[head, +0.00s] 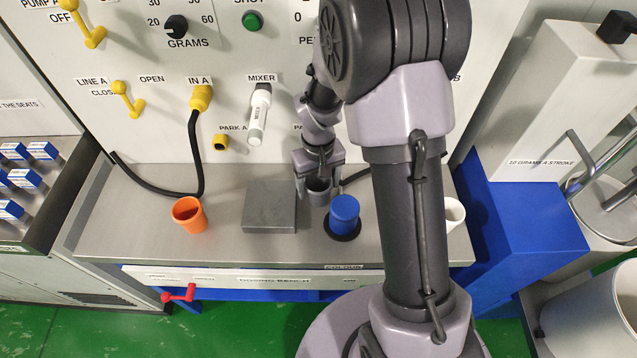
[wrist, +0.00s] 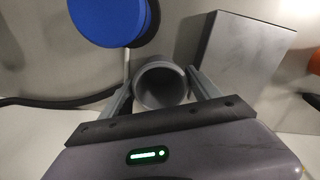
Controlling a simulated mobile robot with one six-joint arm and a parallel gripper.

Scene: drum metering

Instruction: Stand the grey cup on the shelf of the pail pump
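The grey cup (head: 319,197) is at the back of the steel bench, between the steel block and the blue cylinder. My gripper (head: 319,176) is over it, with one finger on each side. In the wrist view the cup (wrist: 162,84) shows its open mouth, and both fingers of my gripper (wrist: 161,90) appear to touch its sides. I cannot tell whether its base rests on the bench. The pail pump (head: 560,110), a white housing marked "10 grams a stroke", stands at the far right. Its shelf is not clearly distinguishable; a round grey part (head: 607,215) lies below its metal tubes.
On the bench (head: 115,232) are an orange cup (head: 188,215), a flat steel block (head: 270,207), a blue cylinder (head: 344,212) and a white cup (head: 455,212), partly hidden by my arm. A blue block (head: 530,220) stands between bench and pump. A black hose (head: 192,160) hangs behind.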

